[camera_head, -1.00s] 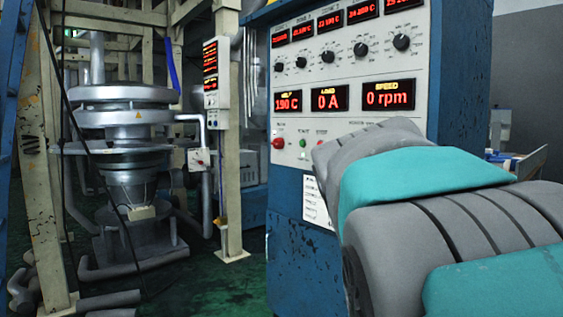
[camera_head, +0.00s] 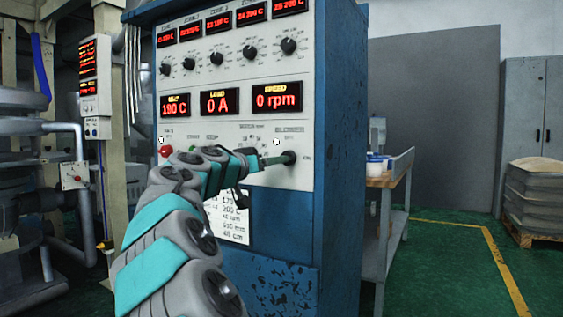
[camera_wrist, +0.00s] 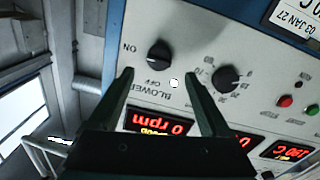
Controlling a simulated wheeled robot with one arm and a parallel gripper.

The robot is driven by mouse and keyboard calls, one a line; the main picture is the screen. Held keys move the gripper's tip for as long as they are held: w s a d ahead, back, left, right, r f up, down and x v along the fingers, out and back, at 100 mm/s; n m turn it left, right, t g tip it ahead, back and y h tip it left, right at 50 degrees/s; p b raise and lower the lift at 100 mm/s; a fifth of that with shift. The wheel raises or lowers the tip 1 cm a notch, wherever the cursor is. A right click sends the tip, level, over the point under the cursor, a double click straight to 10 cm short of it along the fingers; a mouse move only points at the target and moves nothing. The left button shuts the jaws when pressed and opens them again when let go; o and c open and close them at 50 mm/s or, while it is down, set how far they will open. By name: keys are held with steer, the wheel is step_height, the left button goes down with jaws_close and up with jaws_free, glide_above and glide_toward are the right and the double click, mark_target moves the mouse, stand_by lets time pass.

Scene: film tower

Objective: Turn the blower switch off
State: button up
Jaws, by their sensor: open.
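The blower switch is a black knob (camera_head: 289,157) at the lower right of the control panel, below its BLOWER label. In the wrist view the switch (camera_wrist: 159,54) appears upside down, with ON at its left and OFF just below it. I cannot tell surely which mark it points to. My gripper (camera_wrist: 158,75) is open and empty, its two dark fingertips apart. The knob lies beyond the fingertips and between them in the picture. In the head view my gripper (camera_head: 264,161) reaches across the panel from the left, close to the knob.
A second black dial (camera_wrist: 229,77) sits beside the switch in the wrist view. A red button (camera_head: 165,151) is at the panel's left. The blue cabinet (camera_head: 340,130) has a workbench (camera_head: 388,185) at its right. Green floor (camera_head: 440,270) is open further right.

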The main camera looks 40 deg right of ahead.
steer(key=x, duration=0.6)
steer(key=shift+d, duration=0.35)
steer(key=shift+w, duration=0.1)
steer(key=shift+c, duration=0.3)
jaws_close()
